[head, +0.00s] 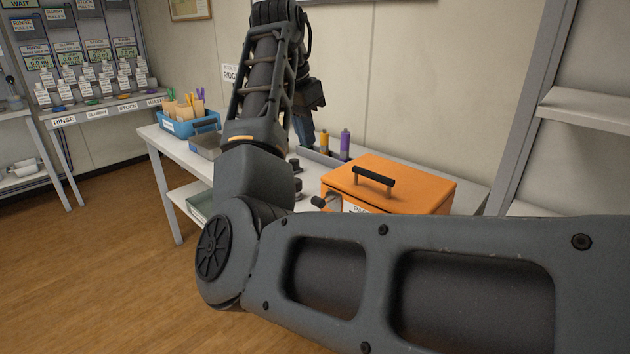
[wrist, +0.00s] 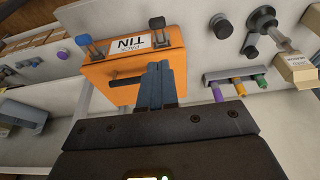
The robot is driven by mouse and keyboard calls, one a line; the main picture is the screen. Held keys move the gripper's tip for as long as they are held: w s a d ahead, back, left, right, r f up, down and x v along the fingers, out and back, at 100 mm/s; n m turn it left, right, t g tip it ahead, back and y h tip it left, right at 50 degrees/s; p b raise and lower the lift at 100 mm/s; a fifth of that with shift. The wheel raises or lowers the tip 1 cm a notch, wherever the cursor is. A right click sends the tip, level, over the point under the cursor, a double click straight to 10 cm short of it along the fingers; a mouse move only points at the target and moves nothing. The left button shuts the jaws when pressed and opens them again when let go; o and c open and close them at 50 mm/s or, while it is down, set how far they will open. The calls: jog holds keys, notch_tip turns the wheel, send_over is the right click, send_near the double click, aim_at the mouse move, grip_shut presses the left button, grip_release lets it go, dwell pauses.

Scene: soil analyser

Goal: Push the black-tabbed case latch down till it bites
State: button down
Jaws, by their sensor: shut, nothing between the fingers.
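The orange case (head: 390,185) sits shut on the table, with a black handle on its lid. In the wrist view the case (wrist: 115,75) appears turned over, with a white label (wrist: 127,42) on its labelled side. How far each latch is down is unclear. A black tab (head: 318,201) sticks out from the case in the head view. My gripper (wrist: 161,68) is shut and empty, apart from both latches and overlapping the case edge in view.
A tray (head: 320,157) with purple and yellow cylinders stands behind the case. A blue bin (head: 190,125) and a grey box (head: 205,143) are at the table's far left. Dark knobs (head: 293,165) stand near the case. My forearm hides the case's lower front.

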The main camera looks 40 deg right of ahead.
aim_at(318, 197)
jog(key=x, duration=0.9)
jog(key=a+x, duration=0.1)
jog(key=x, duration=0.4)
jog(key=shift+s+f, duration=0.1)
jog(key=shift+f, duration=0.1)
